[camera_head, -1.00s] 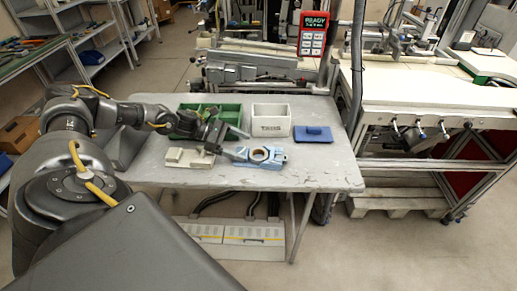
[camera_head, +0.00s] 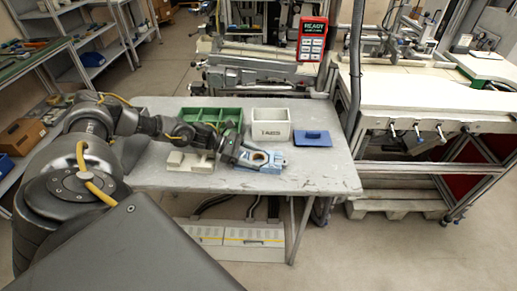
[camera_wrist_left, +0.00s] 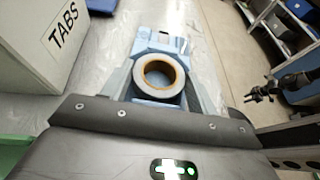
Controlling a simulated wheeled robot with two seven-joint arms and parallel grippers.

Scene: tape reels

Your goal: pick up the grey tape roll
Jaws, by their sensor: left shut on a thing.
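The grey tape roll (camera_wrist_left: 160,94), a ring with a tan inner core, sits at the light-blue holder (camera_wrist_left: 157,43) in the left wrist view. In the head view the roll (camera_head: 260,153) is small and partly covered by the fingers. My left gripper (camera_head: 256,158) reaches in from the left, with a finger on each side of the roll. In the left wrist view my left gripper (camera_wrist_left: 160,80) is shut on the roll. I cannot tell whether the roll is clear of the holder (camera_head: 277,161). My right gripper is not in view.
A white TABS box (camera_head: 271,115) stands behind the roll, with a blue plate with a handle (camera_head: 312,138) to its right. A green divided tray (camera_head: 190,114) and a beige block (camera_head: 187,163) lie left. The grey table (camera_head: 325,180) is clear at right front.

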